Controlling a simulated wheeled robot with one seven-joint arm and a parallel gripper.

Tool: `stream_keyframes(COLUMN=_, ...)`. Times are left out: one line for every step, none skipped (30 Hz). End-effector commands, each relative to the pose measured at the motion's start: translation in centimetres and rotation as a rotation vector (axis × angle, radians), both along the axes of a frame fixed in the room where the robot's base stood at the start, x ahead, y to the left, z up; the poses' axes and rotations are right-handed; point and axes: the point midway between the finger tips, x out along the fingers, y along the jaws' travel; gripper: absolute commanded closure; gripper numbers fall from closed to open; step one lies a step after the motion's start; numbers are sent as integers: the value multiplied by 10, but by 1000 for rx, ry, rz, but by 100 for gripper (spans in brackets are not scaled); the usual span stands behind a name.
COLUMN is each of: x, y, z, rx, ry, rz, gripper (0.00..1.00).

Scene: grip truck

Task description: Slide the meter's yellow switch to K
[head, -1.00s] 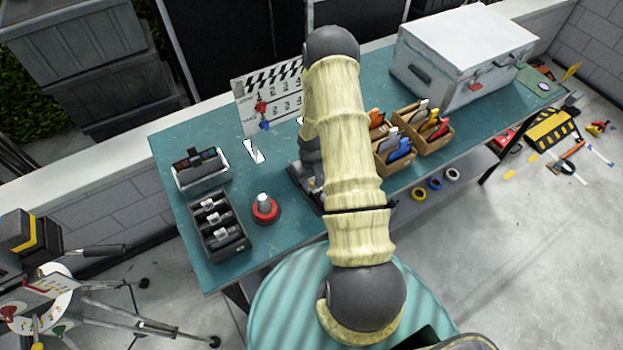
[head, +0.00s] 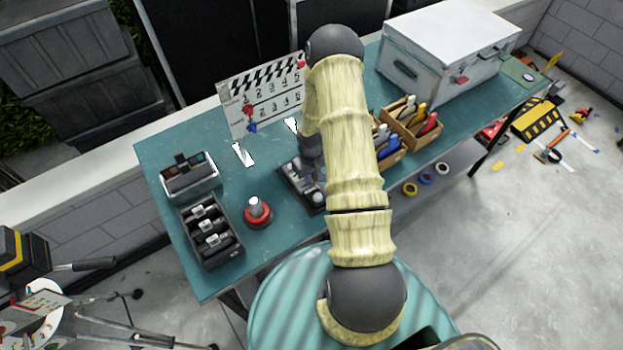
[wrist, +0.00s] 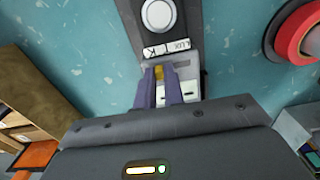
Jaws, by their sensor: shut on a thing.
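The meter (wrist: 183,28) is a dark device with a white round dome, lying on the teal table; it also shows in the head view (head: 291,180), partly behind my arm. My gripper (wrist: 159,76) is shut on the switch, one finger on each side. In the head view my arm hides the fingers and the switch.
A red round-based object (head: 257,218) and a black tray (head: 236,250) stand left of the meter. A clapperboard (head: 262,97) stands behind it. Wooden boxes of tools (head: 414,143) and a white case (head: 405,70) are to the right.

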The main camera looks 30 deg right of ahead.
Motion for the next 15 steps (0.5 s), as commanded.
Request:
stream_keyframes(x=1, y=1, z=-1, rx=1, ry=1, rz=8, gripper=100)
stream_keyframes(x=1, y=1, z=-1, rx=1, ry=2, rz=12, gripper=100)
stream_keyframes(x=2, y=1, z=-1, rx=1, ry=2, rz=16, gripper=100)
stream_keyframes(x=2, y=1, z=-1, rx=1, ry=3, rz=18, gripper=100)
stream_keyframes(x=2, y=1, z=-1, rx=1, ry=3, rz=20, gripper=100)
stream_keyframes(x=2, y=1, z=0, rx=1, ry=3, rz=21, gripper=100)
stream_keyframes(x=2, y=1, z=0, rx=1, ry=3, rz=21, gripper=100)
stream_keyframes(x=2, y=0, z=0, rx=1, ry=3, rz=21, gripper=100)
stream_keyframes(x=2, y=0, z=0, rx=0, ry=3, rz=20, gripper=100)
stream_keyframes(x=2, y=0, z=0, rx=0, ry=3, rz=20, gripper=100)
stream_keyframes(x=2, y=0, z=0, rx=0, ry=3, rz=20, gripper=100)
stream_keyframes(x=2, y=0, z=0, rx=0, ry=3, rz=19, gripper=100)
stream_keyframes(x=2, y=0, z=0, rx=0, ry=3, rz=19, gripper=100)
stream_keyframes(x=2, y=0, z=0, rx=0, ry=3, rz=19, gripper=88)
stream_keyframes(x=2, y=0, z=0, rx=0, ry=3, rz=18, gripper=80)
